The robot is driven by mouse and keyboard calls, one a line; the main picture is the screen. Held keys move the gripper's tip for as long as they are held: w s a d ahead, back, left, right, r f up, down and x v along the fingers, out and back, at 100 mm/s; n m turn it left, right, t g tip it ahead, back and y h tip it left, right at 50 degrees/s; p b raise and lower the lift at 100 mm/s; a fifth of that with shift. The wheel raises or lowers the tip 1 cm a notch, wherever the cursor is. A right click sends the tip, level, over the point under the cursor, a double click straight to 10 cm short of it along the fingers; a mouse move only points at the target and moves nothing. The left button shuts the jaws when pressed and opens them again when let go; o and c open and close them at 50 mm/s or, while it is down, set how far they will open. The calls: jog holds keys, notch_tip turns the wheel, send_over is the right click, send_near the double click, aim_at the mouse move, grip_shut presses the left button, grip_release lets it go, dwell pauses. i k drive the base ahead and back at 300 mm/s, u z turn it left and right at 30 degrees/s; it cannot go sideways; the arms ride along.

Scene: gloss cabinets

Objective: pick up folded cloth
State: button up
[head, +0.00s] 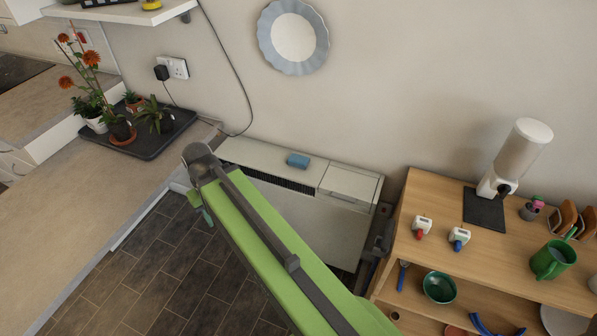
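A small blue block-shaped item (298,160), which looks like the folded cloth, lies on top of the low white heater-like unit (345,183) against the wall. My green arm reaches up from the bottom right and ends left of the blue item, apart from it in the picture. Below the arm's rounded grey end, a small teal and grey part (207,216) shows, which may be part of my gripper. The fingers cannot be made out, and the arm hides most of that area.
A dark tray (152,142) with potted plants stands on the left counter (70,215). A wooden shelf unit (480,245) on the right holds a dispenser (516,155), a green mug (553,260) and several small items. A black cable hangs on the wall. Dark tiled floor (165,270) is open between them.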

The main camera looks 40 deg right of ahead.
aim_at(295, 159)
jog(key=z, duration=0.15)
jog(key=i, duration=0.95)
jog(key=u, duration=0.05)
